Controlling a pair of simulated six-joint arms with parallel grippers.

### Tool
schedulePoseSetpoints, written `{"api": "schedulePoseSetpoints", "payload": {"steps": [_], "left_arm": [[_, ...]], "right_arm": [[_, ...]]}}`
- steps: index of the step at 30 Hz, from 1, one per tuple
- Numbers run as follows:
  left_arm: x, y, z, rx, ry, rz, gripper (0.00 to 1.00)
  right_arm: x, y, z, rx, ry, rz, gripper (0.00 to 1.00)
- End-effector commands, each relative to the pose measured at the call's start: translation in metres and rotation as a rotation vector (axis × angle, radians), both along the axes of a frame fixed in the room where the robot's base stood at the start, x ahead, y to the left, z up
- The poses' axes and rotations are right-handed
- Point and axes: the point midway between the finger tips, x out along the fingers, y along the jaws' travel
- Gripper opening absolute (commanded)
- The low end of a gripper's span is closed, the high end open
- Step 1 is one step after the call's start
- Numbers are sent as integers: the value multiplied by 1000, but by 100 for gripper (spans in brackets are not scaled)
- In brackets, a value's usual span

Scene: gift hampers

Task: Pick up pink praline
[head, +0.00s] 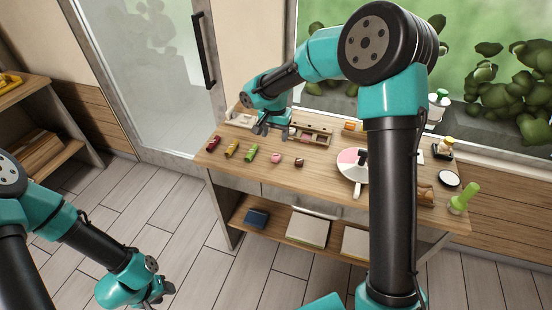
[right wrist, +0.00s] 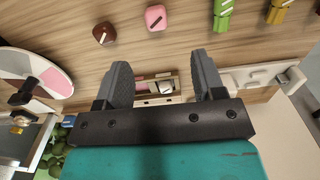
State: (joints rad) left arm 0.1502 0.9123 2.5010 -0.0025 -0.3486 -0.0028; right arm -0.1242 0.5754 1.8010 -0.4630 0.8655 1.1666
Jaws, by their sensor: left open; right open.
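The pink praline (head: 276,159) sits on the wooden table, between the green wrapped sweet (head: 251,153) and a brown praline (head: 299,161). In the right wrist view the pink praline (right wrist: 155,17) is near the top edge, beyond the fingertips. My right gripper (head: 268,128) is open and empty, above the back of the table and behind the pink praline. Its two fingers (right wrist: 163,75) are spread wide in the right wrist view. My left gripper (head: 160,291) is open and empty, low over the floor in front of the table.
A wooden compartment box (head: 318,128) stands at the back, right of the right gripper. Red and yellow sweets (head: 232,149) lie to the left. A round pink-and-white board (head: 350,174) lies to the right. The table front between sweets and edge is clear.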

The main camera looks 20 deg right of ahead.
Motion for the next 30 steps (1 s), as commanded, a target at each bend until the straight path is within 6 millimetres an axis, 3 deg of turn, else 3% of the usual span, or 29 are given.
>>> {"api": "schedulePoseSetpoints", "payload": {"steps": [3,9,23,30], "left_arm": [[0,0,0,0,0,0,43],[0,0,0,0,0,0,43],[0,0,0,0,0,0,43],[0,0,0,0,0,0,43]], "right_arm": [[-1,0,-22,-1,5,1,63],[-1,0,-47,-1,2,1,63],[-1,-1,-54,0,1,1,63],[-4,-4,-82,0,4,1,63]]}}
